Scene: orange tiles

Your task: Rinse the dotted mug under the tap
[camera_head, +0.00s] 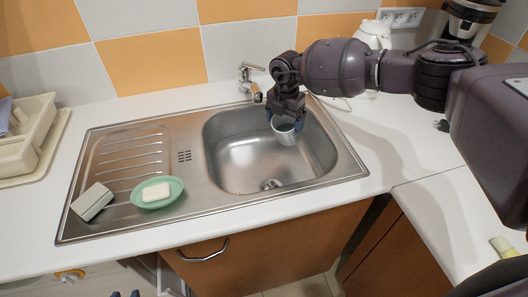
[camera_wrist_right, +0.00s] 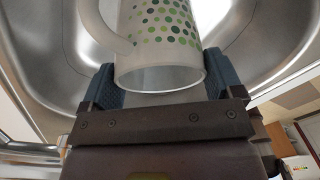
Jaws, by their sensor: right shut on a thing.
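The dotted mug (camera_wrist_right: 160,40) is whitish with green dots, and its handle points left in the right wrist view. In the head view it is a small pale cup (camera_head: 287,134) over the right part of the sink basin (camera_head: 235,165). My right gripper (camera_head: 287,117) is shut on the mug, with its blue fingers on either side of it in the wrist view. The chrome tap (camera_head: 250,80) stands behind the basin, just left of the gripper and mug.
On the drainboard (camera_head: 130,150) lie a green dish (camera_head: 172,198) with white soap (camera_head: 156,192) and a grey-white block (camera_head: 92,201). A cream rack (camera_head: 25,140) stands at the left. A white kettle-like thing (camera_head: 374,32) stands behind my right arm.

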